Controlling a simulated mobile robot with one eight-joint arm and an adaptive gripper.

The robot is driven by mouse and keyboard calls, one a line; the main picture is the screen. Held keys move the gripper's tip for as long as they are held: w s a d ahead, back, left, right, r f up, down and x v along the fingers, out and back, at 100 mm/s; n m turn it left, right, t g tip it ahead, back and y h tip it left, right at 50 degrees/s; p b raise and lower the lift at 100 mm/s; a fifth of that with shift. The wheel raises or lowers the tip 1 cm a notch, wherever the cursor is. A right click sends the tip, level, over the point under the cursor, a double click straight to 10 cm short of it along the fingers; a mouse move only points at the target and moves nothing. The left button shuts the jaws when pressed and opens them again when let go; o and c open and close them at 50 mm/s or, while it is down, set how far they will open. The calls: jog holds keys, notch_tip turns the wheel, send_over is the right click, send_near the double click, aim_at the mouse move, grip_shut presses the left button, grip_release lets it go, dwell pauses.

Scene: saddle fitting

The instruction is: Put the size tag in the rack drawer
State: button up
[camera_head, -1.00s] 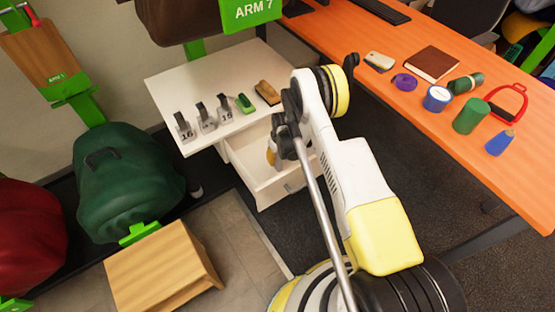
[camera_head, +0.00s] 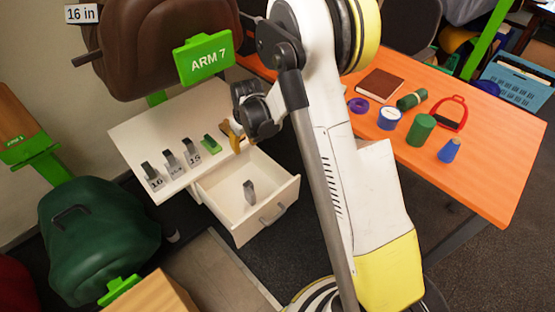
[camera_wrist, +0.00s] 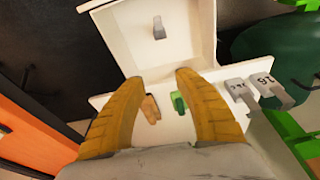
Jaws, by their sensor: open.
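A grey tag (camera_head: 249,190) stands inside the open white rack drawer (camera_head: 270,215), touching nothing of my gripper; it also shows in the wrist view (camera_wrist: 158,27). I cannot read a number on it. Several similar grey clip tags stand on the white rack top: one marked 16 (camera_head: 152,177), a middle one (camera_head: 174,164) and another (camera_head: 192,153). My gripper (camera_head: 233,138) is above the rack top's right side, beside the drawer. In the wrist view my gripper (camera_wrist: 157,76) has its yellow fingers spread, with nothing held between them.
A green item (camera_head: 211,144) and a tan item (camera_wrist: 151,109) lie on the rack top near my fingers. A green saddle (camera_head: 95,230) is at left. The orange table (camera_head: 480,185) holds several objects.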

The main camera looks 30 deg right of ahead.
jog(key=s+r+m+t, duration=0.1)
jog(key=s+r, duration=0.5)
jog(key=r, duration=0.4)
jog(key=s+r+t, duration=0.1)
jog(key=s+r, duration=0.5)
jog(key=r, duration=0.4)
jog(key=s+r+m+t, duration=0.1)
jog(key=s+r+t, duration=0.1)
jog(key=s, duration=1.4)
jog(key=shift+s+a+r+m, duration=0.25)
jog(key=shift+r+m, duration=0.05)
jog(key=shift+r, duration=0.35)
jog(key=shift+c, duration=0.4)
